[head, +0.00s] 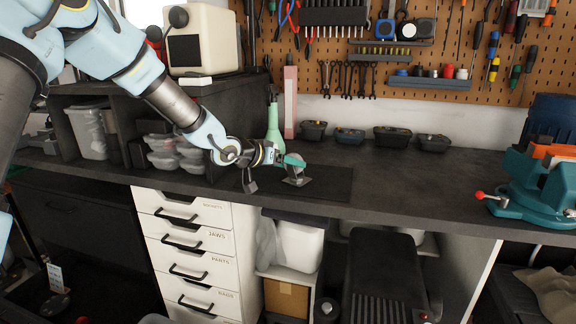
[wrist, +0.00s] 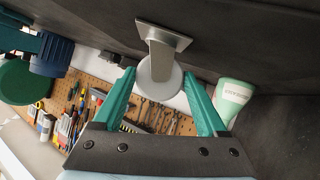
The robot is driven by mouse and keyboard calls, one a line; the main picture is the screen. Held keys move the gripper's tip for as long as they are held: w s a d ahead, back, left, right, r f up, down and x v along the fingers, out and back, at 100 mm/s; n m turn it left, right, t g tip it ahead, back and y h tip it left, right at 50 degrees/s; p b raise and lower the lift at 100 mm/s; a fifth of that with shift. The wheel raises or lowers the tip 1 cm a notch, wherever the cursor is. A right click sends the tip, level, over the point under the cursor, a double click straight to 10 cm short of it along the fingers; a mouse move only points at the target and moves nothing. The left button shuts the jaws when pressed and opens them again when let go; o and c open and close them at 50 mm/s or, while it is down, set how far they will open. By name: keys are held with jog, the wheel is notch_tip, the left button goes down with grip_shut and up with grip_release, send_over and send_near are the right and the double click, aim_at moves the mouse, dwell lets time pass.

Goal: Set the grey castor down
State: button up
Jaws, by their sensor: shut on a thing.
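The grey castor (head: 297,181) is at my gripper's tip, low over the dark mat on the bench. My gripper (head: 291,160) has teal fingers and is shut on the castor. In the wrist view, the castor's pale round wheel (wrist: 160,84) sits between the two fingertips (wrist: 160,92). Its square grey plate (wrist: 163,35) points away from the gripper, toward the dark bench surface. I cannot tell whether the plate touches the mat.
The dark mat (head: 335,189) lies at the bench's front edge. A green bottle (head: 273,126) stands behind my gripper. Small dark bins (head: 392,137) line the back. A teal vise (head: 533,182) is at the right. The bench between mat and vise is clear.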

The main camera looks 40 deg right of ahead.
jog(key=o, duration=1.6)
jog(key=shift+f, duration=0.1)
jog(key=shift+c, duration=0.2)
